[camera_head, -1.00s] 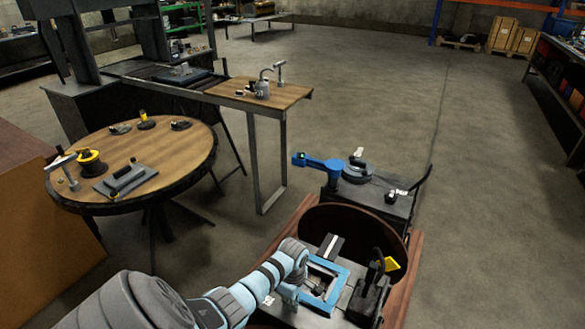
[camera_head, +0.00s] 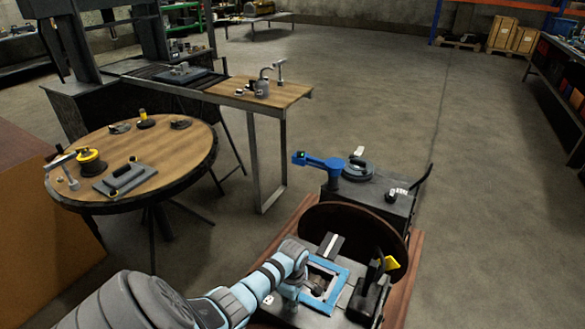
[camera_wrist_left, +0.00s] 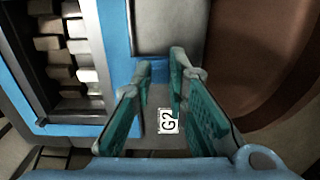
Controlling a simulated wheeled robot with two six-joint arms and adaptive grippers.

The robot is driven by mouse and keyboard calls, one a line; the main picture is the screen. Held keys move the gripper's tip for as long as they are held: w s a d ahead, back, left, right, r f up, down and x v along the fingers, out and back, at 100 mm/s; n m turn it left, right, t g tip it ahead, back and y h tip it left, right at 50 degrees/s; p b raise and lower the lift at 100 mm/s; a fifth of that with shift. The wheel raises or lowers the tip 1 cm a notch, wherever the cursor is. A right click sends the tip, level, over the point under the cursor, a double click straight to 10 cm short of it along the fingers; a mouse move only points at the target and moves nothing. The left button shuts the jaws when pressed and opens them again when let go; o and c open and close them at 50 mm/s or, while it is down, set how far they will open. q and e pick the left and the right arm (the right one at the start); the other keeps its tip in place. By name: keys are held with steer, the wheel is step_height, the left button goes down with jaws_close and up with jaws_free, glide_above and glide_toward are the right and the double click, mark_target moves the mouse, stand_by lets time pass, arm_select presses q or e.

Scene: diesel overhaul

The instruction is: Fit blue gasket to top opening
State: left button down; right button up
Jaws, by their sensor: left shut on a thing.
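The blue gasket (camera_head: 339,288) is a square frame over the dark engine block (camera_head: 312,318) at the bottom of the head view. Its middle shows a rectangular opening. My left gripper (camera_head: 298,288) is at the frame's left side, shut on the gasket. In the left wrist view, the gasket (camera_wrist_left: 117,45) borders an opening (camera_wrist_left: 70,55) with rows of grey blocks inside. The gripper fingers (camera_wrist_left: 160,80) stand apart, with a blue part between their tips. Whether the frame touches the block all round is unclear. My right gripper is not in view.
A brown round rim (camera_head: 395,250) curves behind the block. A dark part with a yellow piece (camera_head: 391,263) stands close to the gasket's right. A cart with a blue tool (camera_head: 325,164) is beyond. A round table (camera_head: 180,160) stands left; open floor lies right.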

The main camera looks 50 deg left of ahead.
arm_select(q)
steer(key=c, duration=1.5)
jaws_free()
step_height(320, 180, up, 12)
